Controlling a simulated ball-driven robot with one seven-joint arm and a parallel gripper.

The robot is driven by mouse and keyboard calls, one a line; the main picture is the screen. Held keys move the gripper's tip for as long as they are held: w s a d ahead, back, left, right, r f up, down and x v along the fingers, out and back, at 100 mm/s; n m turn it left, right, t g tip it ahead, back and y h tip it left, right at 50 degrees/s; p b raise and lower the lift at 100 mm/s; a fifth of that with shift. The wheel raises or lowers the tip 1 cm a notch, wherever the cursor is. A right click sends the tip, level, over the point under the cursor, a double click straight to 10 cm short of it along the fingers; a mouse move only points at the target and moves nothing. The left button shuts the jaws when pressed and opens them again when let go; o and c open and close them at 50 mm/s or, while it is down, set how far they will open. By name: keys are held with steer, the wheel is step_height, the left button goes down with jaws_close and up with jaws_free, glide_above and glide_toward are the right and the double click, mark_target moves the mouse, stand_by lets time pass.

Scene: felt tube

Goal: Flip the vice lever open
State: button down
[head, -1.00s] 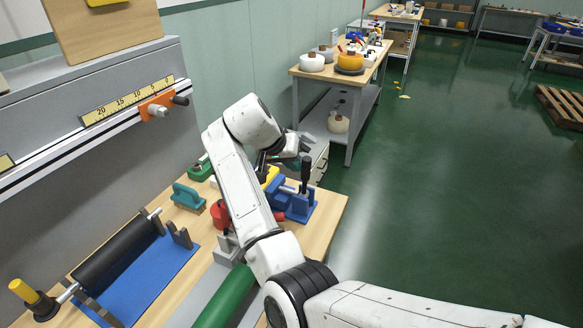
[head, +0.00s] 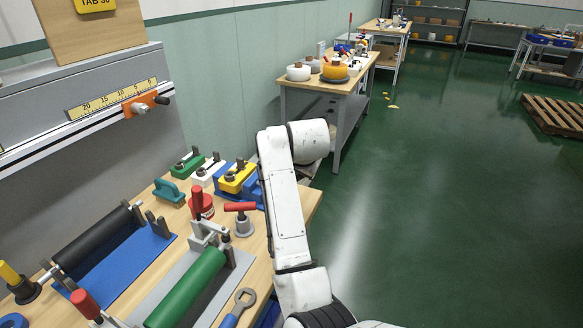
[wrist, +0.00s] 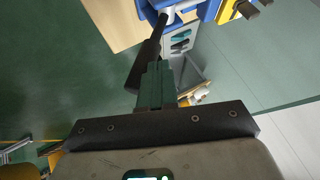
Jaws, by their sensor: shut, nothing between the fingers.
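The vice is a blue block (head: 250,190) at the right end of the bench, mostly hidden behind my arm in the head view. In the wrist view its blue body (wrist: 206,9) is at the top. The lever, a black handle (wrist: 146,66) on a pale metal rod, slants down and left from it. My gripper (wrist: 158,68) has its dark green fingers together, with nothing between them, alongside the black handle. I cannot tell whether they touch it. The head view hides the gripper and the lever.
A yellow-topped block (head: 238,178), a red knob (head: 201,205) and a red-handled clamp (head: 241,222) stand close by on the bench. A green roller (head: 188,290) lies nearer. A table with pots (head: 335,88) stands behind.

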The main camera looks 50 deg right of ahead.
steer(key=shift+s+d+f+m+t+y+b, duration=0.2)
steer(key=shift+s+d+f+t+b, duration=0.1)
steer(key=shift+s+f+t, duration=0.45)
steer(key=shift+s+d+f+m+t+y+b, duration=0.1)
steer(key=shift+s+d+f+m+t+b, duration=0.15)
steer(key=shift+s+f+t, duration=0.5)
steer(key=shift+s+d+f+g, duration=0.1)
steer(key=shift+s+f+g, duration=0.2)
steer(key=shift+f, duration=0.05)
steer(key=shift+r, duration=0.1)
